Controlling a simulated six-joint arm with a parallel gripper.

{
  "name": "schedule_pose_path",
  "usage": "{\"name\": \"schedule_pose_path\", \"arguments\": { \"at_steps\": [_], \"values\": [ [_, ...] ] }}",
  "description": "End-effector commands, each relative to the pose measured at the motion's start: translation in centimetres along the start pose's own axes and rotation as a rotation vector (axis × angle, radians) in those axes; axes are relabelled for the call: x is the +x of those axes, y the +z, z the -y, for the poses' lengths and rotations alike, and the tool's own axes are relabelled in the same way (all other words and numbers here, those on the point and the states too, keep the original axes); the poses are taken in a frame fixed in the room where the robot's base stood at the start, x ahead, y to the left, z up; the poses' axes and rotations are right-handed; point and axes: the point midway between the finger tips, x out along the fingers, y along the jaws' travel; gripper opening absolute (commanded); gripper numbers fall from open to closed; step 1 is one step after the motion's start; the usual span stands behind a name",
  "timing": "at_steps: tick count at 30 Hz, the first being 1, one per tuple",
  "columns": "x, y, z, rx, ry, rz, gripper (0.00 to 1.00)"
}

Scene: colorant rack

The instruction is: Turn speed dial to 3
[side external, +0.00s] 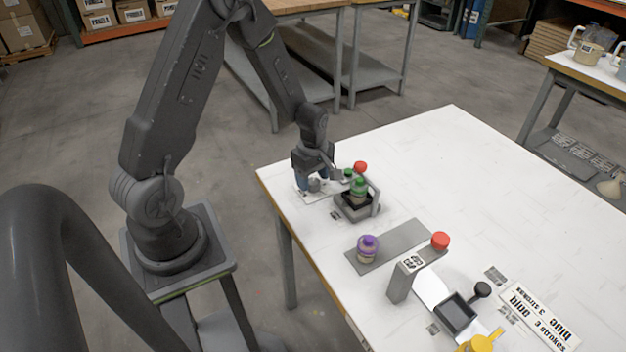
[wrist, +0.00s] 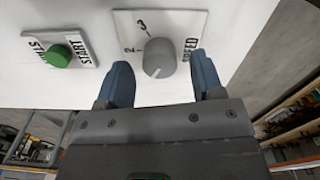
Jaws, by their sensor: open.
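In the wrist view the grey round speed dial (wrist: 159,57) sits on a white plate (wrist: 194,24) marked 2, 3 and SPEED. The 3 is at the dial's upper left and the 2 further left. A pale mark shows low on the dial's face, but I cannot tell which number the dial is set to. My gripper (wrist: 160,76) is open, with one blue finger on each side of the dial; small gaps seem to show between fingers and dial. In the side external view my gripper (side external: 318,184) is low at the table's far left corner and hides the dial.
A green START button (wrist: 57,56) is left of the dial in the wrist view. A purple-topped bottle (side external: 367,248) stands nearer.

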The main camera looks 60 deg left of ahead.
Motion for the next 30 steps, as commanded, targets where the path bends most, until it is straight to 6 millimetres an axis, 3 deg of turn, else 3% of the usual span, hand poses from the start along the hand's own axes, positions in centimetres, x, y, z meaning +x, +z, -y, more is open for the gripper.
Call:
{"name": "schedule_pose_path", "arguments": {
  "at_steps": [4,13,27,30],
  "values": [
    [1.05,0.0,0.01,0.0,0.0,0.0,0.61],
    [1.23,0.0,-0.02,0.0,0.001,0.0,0.61],
    [1.2,0.0,-0.01,0.0,0.001,0.0,0.17],
    [1.2,0.0,-0.01,0.001,0.001,0.0,0.12]
  ]
}}
